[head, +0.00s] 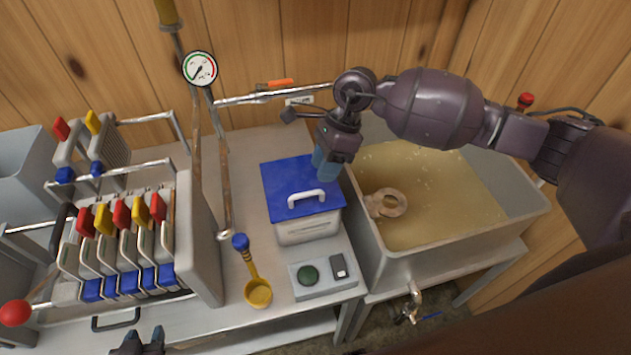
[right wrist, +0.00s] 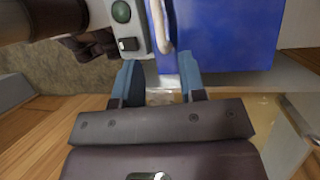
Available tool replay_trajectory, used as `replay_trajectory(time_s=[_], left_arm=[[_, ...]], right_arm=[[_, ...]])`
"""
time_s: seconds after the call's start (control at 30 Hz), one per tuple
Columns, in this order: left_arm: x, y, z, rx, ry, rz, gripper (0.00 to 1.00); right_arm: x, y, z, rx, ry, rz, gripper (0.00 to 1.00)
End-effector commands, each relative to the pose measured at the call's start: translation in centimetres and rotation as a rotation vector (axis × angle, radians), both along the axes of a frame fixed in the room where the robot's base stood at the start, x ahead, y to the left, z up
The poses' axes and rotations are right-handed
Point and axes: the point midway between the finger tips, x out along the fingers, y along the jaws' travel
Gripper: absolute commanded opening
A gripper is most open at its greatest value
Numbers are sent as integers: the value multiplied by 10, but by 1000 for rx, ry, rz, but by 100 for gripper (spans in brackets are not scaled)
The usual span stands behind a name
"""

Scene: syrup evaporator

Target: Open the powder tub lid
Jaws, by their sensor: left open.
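The powder tub (head: 308,229) is a pale box on the bench, with its blue lid (head: 285,186) closed on top. A white handle (head: 306,196) stands on the lid. My right gripper (head: 323,168) is over the lid's back right part, beyond the handle. In the right wrist view, my right gripper (right wrist: 157,65) has its blue fingers spread with nothing held between them. The lid (right wrist: 225,35) and handle (right wrist: 160,28) lie just ahead; contact cannot be told. My left gripper (head: 140,343) is open at the bottom edge, away from the tub, its tips partly visible.
A box with a green button (head: 308,275) sits in front of the tub. A yellow scoop (head: 258,291) lies to its left, near a filter press (head: 124,240). A pan of amber liquid (head: 440,195) stands at right. A gauge (head: 200,68) and pipes rise behind.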

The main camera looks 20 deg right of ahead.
Motion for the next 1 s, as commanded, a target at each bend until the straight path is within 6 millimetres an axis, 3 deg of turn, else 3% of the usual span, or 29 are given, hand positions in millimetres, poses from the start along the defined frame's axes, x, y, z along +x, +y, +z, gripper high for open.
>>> replay_trajectory(time_s=[0.33,0.77,1.0], left_arm=[[9,-1,11,0,-21,-5,43],[10,-1,12,1,-25,-5,43],[8,-1,11,0,-22,-5,43]], right_arm=[[-9,18,-42,2,1,0,38],[-10,21,-49,1,0,1,38],[-10,21,-49,1,0,0,1]])
